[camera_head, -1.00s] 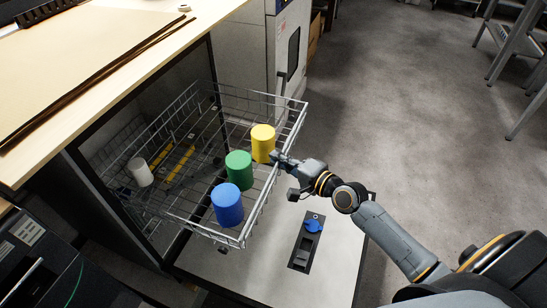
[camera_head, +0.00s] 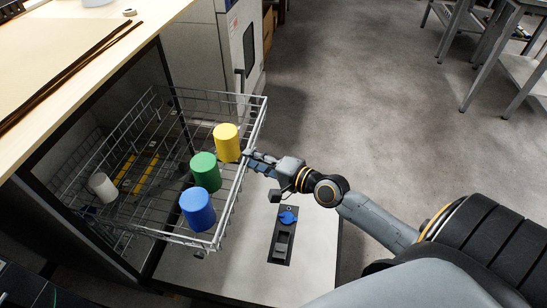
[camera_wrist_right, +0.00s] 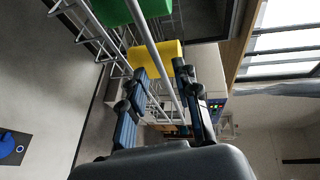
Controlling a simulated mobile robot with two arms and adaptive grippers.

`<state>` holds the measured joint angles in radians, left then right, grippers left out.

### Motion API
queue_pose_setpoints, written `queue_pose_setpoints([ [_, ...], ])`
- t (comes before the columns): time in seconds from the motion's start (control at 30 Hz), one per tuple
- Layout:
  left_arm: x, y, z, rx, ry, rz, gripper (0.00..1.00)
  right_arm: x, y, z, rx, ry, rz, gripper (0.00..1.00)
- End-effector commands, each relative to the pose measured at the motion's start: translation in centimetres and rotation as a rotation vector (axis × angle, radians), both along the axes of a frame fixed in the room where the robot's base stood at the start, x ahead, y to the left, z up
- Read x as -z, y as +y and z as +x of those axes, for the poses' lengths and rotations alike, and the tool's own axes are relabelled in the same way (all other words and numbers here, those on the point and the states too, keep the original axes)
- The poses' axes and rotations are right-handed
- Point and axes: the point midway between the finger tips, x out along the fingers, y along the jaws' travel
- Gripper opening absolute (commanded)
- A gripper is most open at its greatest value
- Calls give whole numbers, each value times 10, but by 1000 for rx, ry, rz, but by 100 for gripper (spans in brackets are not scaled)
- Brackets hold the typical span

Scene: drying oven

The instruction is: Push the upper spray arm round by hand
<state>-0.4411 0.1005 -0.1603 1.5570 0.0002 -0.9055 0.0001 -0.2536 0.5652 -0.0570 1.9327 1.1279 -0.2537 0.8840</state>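No upper spray arm can be made out. The wire rack (camera_head: 256,125) is pulled out over the open door (camera_head: 240,262). A yellow cup (camera_head: 227,143), a green cup (camera_head: 205,172) and a blue cup (camera_head: 198,209) stand along its front side. My right gripper (camera_head: 250,158) is at the rack's front rail, beside the yellow cup. In the right wrist view its fingers (camera_wrist_right: 162,90) are apart, with a rack wire (camera_wrist_right: 158,55) running between them. I cannot tell whether they touch it. My left gripper is not in view.
A white cup (camera_head: 102,187) and yellow strips (camera_head: 146,174) lie deeper in the machine. A dark panel with a blue knob (camera_head: 288,217) is on the door. A wooden worktop (camera_head: 85,40) overhangs the machine at left. Open floor (camera_head: 370,110) lies to the right.

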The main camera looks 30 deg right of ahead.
Motion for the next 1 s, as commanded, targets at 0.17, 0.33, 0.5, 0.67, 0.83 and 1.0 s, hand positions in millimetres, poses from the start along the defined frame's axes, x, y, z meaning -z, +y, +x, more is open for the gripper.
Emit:
queue_pose_setpoints([
  [0.17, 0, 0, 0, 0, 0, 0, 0, -5, -14, -38, -5, 7, -6, 31],
  [0.33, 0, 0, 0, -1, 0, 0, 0, -11, -24, -62, -5, 5, -7, 31],
  [0.5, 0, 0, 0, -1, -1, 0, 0, -14, -29, -74, -4, 3, -4, 31],
  [0.67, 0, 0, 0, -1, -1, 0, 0, -15, -31, -78, -2, 2, -1, 31],
  [0.83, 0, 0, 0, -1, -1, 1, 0, -15, -31, -78, -1, 1, 0, 31],
  [1.0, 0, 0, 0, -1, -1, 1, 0, -15, -31, -77, -1, 1, 0, 31],
])
